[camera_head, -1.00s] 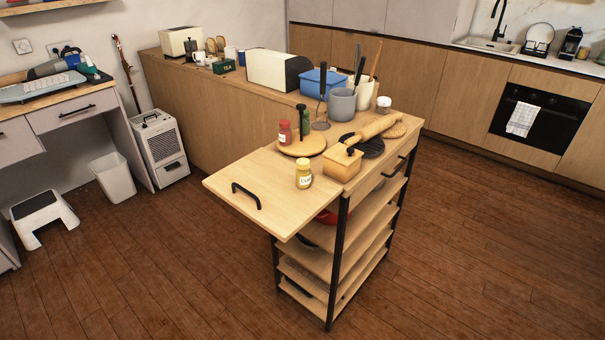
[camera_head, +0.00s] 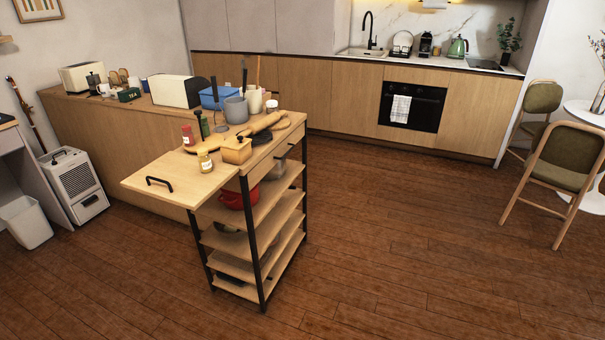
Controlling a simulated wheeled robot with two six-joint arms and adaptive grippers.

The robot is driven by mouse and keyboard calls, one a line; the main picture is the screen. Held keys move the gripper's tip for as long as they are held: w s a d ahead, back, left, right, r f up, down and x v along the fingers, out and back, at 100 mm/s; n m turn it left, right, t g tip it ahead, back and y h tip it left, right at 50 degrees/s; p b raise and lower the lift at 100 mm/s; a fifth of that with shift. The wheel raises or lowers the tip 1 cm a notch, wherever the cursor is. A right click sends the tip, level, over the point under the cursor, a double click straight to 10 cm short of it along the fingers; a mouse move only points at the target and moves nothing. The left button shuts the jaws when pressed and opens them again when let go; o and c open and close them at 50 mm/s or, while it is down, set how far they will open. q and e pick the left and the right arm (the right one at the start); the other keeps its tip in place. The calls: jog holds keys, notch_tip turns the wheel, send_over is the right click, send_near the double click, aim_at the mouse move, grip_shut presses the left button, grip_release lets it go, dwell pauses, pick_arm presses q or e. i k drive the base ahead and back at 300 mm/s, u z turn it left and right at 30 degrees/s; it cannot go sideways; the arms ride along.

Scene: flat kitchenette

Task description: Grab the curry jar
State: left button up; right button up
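The curry jar (camera_head: 205,162) is a small yellow jar with a pale lid and a label too small to read here. Neither of my grippers shows in the head view.
A white bin (camera_head: 25,222) and a heater-like appliance (camera_head: 77,185) stand at left. Chairs (camera_head: 551,165) are at right. The wooden floor (camera_head: 400,260) right of the cart is clear.

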aim_at(204, 161)
jog(key=u, duration=1.4)
jog(key=k, duration=0.15)
jog(key=z, duration=2.7)
jog(key=i, duration=1.3)
jog(key=u, duration=0.55)
jog(key=i, duration=0.85)
jog(key=u, duration=0.7)
